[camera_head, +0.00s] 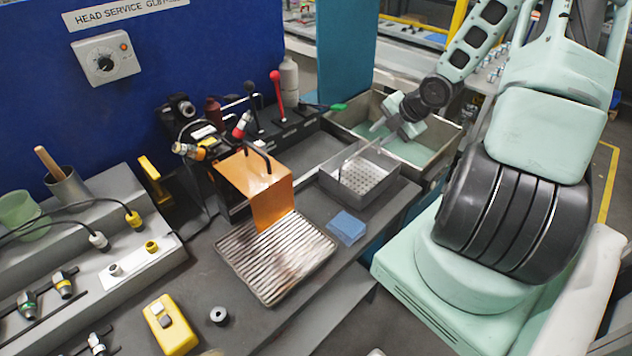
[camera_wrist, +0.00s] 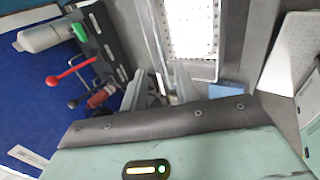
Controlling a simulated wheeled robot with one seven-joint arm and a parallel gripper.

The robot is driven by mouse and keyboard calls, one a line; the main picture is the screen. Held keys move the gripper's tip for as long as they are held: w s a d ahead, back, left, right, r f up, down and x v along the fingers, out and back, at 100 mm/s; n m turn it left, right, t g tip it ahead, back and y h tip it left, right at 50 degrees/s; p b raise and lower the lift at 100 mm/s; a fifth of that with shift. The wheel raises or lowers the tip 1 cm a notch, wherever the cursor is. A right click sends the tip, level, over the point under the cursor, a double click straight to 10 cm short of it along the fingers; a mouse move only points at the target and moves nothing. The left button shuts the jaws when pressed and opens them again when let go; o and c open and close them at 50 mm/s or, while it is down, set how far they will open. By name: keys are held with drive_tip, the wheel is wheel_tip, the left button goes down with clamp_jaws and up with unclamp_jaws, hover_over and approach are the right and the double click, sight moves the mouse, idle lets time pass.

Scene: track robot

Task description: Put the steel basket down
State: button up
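The steel basket (camera_head: 352,190) is a small square box with a perforated bottom and a thin raised handle. It appears to rest level on the dark bench, at its right end. The wrist view shows its white perforated bottom (camera_wrist: 190,28) at the top centre. My gripper (camera_head: 382,132) is just above and behind the basket, close to the handle. In the wrist view the two fingers of my gripper (camera_wrist: 160,88) stand apart with a gap between them. Whether a finger touches the handle is not clear.
A grey bin (camera_head: 446,153) with a green floor lies behind the basket. A ribbed tray (camera_head: 275,258), a blue pad (camera_head: 346,228) and an orange plate (camera_head: 262,185) are to its left and front. A red-knobbed lever (camera_head: 276,88) stands farther back left.

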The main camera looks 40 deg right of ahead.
drive_tip(key=w+a+r+m+g, duration=0.1)
drive_tip(key=a+r+m+g, duration=0.2)
drive_tip(key=a, duration=1)
drive_tip(key=w+a+r+m+g, duration=0.1)
drive_tip(key=a+r+m, duration=0.3)
drive_tip(key=a, duration=1)
drive_tip(key=s+a+r+m+g, duration=0.1)
drive_tip(key=s+a+r+m, duration=0.1)
drive_tip(key=s+a, duration=0.7)
drive_tip(key=s+a+r+m+g, duration=0.1)
drive_tip(key=s+a+r+m, duration=0.1)
drive_tip(key=s+a+r, duration=0.3)
drive_tip(key=s+a, duration=0.4)
drive_tip(key=s, duration=0.1)
drive_tip(key=shift+s+r+g, duration=0.2)
drive_tip(key=shift+s+g, duration=0.15)
drive_tip(key=shift+g, duration=0.05)
drive_tip(key=shift+a, duration=0.1)
wheel_tip(320, 180, down, 8)
drive_tip(key=b, duration=0.8)
